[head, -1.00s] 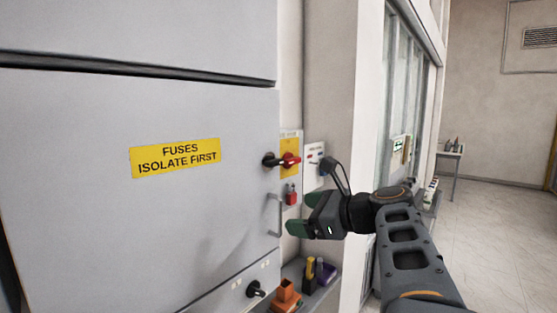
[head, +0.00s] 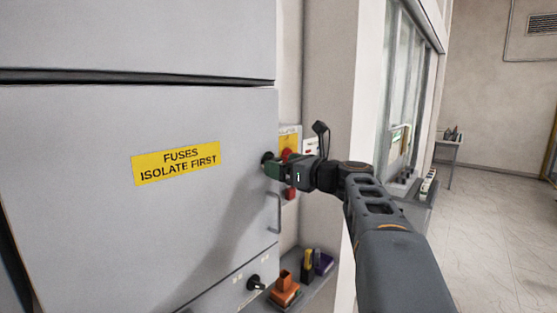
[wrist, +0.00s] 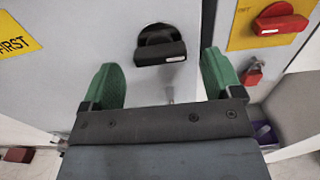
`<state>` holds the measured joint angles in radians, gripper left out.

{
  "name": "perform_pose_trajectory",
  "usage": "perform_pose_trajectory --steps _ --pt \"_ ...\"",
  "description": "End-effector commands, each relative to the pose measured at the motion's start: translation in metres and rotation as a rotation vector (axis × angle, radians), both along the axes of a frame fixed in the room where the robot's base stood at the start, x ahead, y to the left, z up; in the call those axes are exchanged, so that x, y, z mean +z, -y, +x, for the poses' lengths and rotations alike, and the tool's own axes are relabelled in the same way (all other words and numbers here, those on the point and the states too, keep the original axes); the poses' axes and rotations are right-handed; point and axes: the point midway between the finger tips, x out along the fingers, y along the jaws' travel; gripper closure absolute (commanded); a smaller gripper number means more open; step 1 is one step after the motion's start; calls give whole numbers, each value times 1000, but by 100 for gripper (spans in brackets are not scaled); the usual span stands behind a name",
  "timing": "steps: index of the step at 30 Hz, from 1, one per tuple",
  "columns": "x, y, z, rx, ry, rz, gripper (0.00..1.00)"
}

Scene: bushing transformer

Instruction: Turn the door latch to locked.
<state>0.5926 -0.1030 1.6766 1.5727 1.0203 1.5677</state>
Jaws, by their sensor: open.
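The door latch is a black knob with a bar grip and a small white mark (wrist: 160,48) on the grey door, its bar lying nearly level in the wrist view. In the head view the latch (head: 267,157) shows at the door's right edge, partly hidden by my gripper. My gripper (head: 273,171) is open and empty, close to the latch. In the wrist view my gripper's green fingers (wrist: 160,72) stand wide apart, one to each side of the latch and a little below it. I see no contact with the latch.
A red rotary switch on a yellow plate (wrist: 275,20) and a red padlock (wrist: 253,72) are close on the right. A door handle (head: 276,212) is below my gripper. A lower black knob (head: 255,283) and a shelf with orange, yellow and purple items (head: 285,294) are beneath.

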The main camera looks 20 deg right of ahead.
Motion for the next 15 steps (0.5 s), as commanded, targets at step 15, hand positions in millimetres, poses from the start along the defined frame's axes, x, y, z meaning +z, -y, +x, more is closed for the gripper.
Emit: perform_pose_trajectory --steps 15 --pt "0 -8 17 0 0 0 15"
